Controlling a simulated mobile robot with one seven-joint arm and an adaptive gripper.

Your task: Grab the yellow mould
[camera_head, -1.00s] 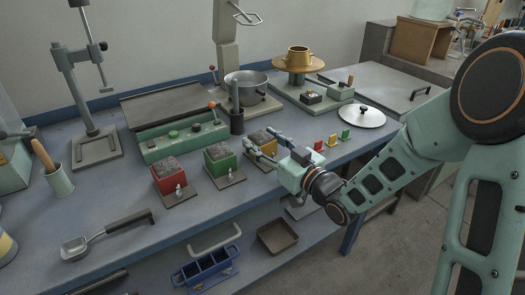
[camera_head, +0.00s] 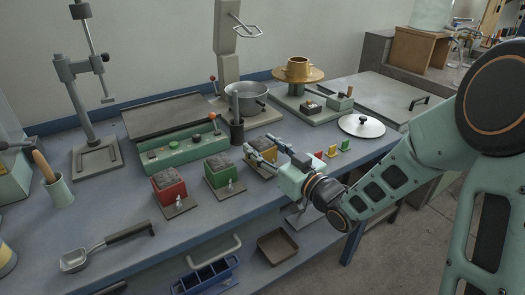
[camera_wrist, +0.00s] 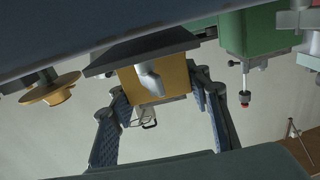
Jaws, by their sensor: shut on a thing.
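The yellow mould (camera_head: 254,169) stands on the blue bench (camera_head: 120,215), at the right end of a row with a red mould (camera_head: 169,191) and a green mould (camera_head: 221,173). My gripper (camera_head: 264,152) reaches it from the front right and partly covers it. In the wrist view the yellow mould (camera_wrist: 178,77) appears upside down, on a dark base plate (camera_wrist: 140,50), with a silver fitting on its near face. My gripper's fingers (camera_wrist: 163,105) lie along its two sides, shut on it. I cannot tell whether the plate is off the bench.
A green control box (camera_head: 182,148) and a pot (camera_head: 245,97) stand behind the moulds. Small coloured blocks (camera_head: 332,151) and a round lid (camera_head: 361,126) lie to the right. A ladle (camera_head: 75,260) lies front left. A brown tray (camera_head: 277,247) sits on the lower shelf.

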